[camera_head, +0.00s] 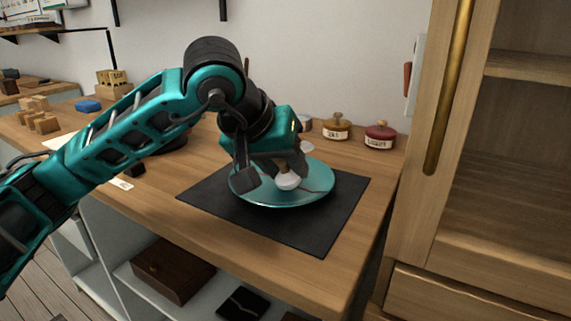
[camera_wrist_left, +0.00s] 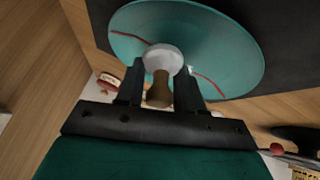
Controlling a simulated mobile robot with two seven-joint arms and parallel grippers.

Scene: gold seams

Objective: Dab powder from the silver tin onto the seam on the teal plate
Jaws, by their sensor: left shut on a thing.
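My left gripper (camera_head: 268,178) is shut on a dabber with a white round pad (camera_head: 287,181) and a wooden handle. In the left wrist view, the pad (camera_wrist_left: 164,58) and handle (camera_wrist_left: 159,90) sit between the fingers (camera_wrist_left: 158,88). The teal plate (camera_head: 318,188) lies on a dark mat under the gripper, a red seam (camera_wrist_left: 131,36) crossing it. The pad is over or on the plate along the seam line; contact is unclear. A greyish thing (camera_head: 305,122), perhaps the silver tin, is mostly hidden behind the gripper. My right gripper is not in view.
A gold tin (camera_head: 336,128) and a red tin (camera_head: 380,135), both with knobbed lids, stand at the back right. The dark mat (camera_head: 325,232) has bare room in front of the plate. A wooden cabinet (camera_head: 485,190) bounds the right. Wooden blocks (camera_head: 42,118) sit far left.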

